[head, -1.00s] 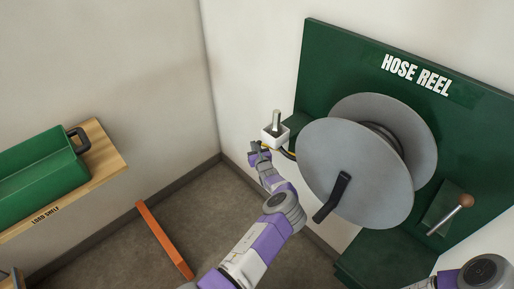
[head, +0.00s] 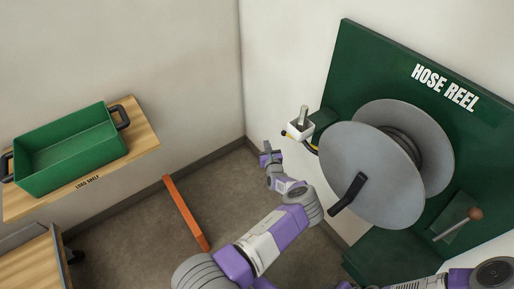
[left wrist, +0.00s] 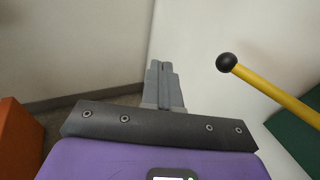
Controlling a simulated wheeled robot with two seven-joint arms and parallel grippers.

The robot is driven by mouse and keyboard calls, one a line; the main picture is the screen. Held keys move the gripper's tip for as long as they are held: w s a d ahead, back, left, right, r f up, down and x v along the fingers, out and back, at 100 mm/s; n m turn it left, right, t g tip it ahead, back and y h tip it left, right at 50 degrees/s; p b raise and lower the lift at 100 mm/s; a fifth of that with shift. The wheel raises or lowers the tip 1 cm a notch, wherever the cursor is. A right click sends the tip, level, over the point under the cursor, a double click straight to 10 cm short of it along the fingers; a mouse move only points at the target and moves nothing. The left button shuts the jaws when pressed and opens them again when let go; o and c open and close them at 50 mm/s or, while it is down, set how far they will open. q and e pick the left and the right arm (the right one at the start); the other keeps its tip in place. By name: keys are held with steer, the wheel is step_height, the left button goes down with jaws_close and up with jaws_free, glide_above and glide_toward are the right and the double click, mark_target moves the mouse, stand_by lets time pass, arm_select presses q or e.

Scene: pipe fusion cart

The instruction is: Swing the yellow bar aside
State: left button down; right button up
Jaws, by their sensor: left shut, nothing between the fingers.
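The green hose reel board (head: 372,75) carries a grey reel (head: 365,175) with a black crank, and a lever with a brown knob (head: 475,214). A wooden load shelf (head: 143,142) with a green bin (head: 68,150) is at left. An orange beam (head: 185,213) lies low between them.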

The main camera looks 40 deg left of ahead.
arm_select(q)
steer(key=shift+s+a+r+p, duration=0.1)
steer(key=shift+s+p, duration=0.25)
steer(key=shift+s, duration=0.6)
steer(key=shift+s+a+r+p, duration=0.15)
steer(key=shift+s+p, duration=0.15)
steer(key=shift+s, duration=0.6)
steer(key=shift+s+a+r+p, duration=0.1)
steer(key=shift+s+p, duration=0.25)
steer(key=shift+s, duration=0.6)
